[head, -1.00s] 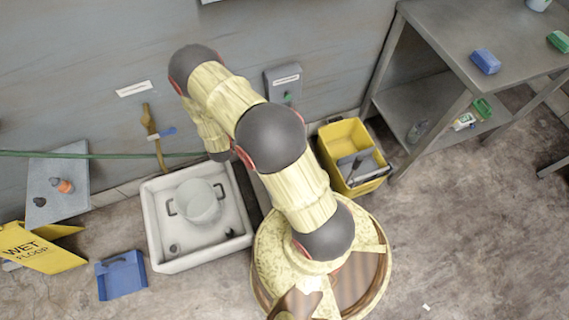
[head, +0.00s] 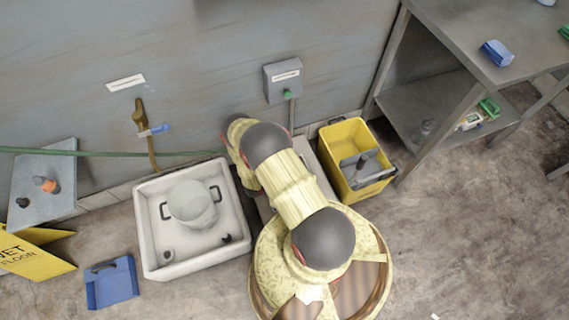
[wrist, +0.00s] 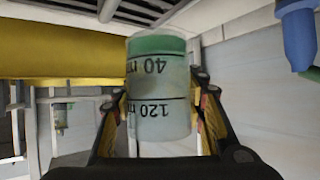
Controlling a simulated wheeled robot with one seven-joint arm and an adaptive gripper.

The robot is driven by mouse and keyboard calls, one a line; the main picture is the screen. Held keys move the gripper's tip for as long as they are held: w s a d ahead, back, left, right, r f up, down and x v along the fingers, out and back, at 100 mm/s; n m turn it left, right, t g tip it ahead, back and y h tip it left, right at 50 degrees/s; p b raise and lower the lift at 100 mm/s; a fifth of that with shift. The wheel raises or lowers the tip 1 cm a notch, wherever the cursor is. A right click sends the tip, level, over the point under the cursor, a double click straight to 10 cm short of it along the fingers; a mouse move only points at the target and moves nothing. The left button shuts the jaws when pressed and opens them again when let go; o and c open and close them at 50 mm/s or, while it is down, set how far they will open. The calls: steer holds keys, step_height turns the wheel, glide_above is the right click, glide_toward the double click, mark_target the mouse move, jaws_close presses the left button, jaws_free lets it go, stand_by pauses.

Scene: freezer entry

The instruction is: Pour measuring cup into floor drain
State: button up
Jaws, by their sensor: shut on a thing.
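My gripper (wrist: 160,105) is shut on the measuring cup (wrist: 158,120), which shows close up in the wrist view. The cup is clear with black marks. How far the cup is tilted in the room is unclear. In the head view my arm hides the gripper and cup. I cannot make out the floor drain in either view.
A white basin (head: 151,225) holds a two-handled pot (head: 192,204). A yellow bucket (head: 345,136) stands right of my arm, near a steel table (head: 455,45). A wet-floor sign (head: 35,256) and blue dustpan (head: 111,283) lie left. A tap (head: 140,118) is on the wall.

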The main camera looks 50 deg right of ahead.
steer(key=y, duration=0.1)
steer(key=m+y, duration=0.1)
steer(key=shift+w+a+f+t+y, duration=0.1)
steer(key=shift+a+f+t+y, duration=0.2)
steer(key=shift+f+t, duration=0.1)
steer(key=y, duration=0.1)
steer(key=a+f+m+t+y, duration=0.1)
steer(key=y, duration=0.1)
steer(key=shift+w+a+f+t+y, duration=0.15)
steer(key=shift+w+f+t+y, duration=0.05)
steer(key=shift+w+t+y, duration=0.15)
steer(key=shift+w+a+f+m+t+y+p, duration=0.1)
steer(key=shift+a+f+m+t+y+p, duration=0.2)
steer(key=shift+y, duration=0.35)
steer(key=shift+w+f+m+t+y+p, duration=0.1)
steer(key=shift+m+t+y, duration=0.25)
steer(key=shift+y, duration=0.25)
steer(key=shift+a+f+m+t+y+b, duration=0.25)
steer(key=shift+f+t+y+b, duration=0.2)
steer(key=shift+y, duration=0.55)
steer(key=f+t+y, duration=0.1)
steer(key=y, duration=0.1)
steer(key=m+t+y, duration=0.1)
steer(key=shift+w+a+f+t+y, duration=0.15)
steer(key=shift+f+t+y, duration=0.1)
steer(key=shift+f+y, duration=0.15)
steer(key=shift+r+m+t+y, duration=0.75)
steer(key=shift+t+y, duration=0.25)
steer(key=shift+y, duration=0.2)
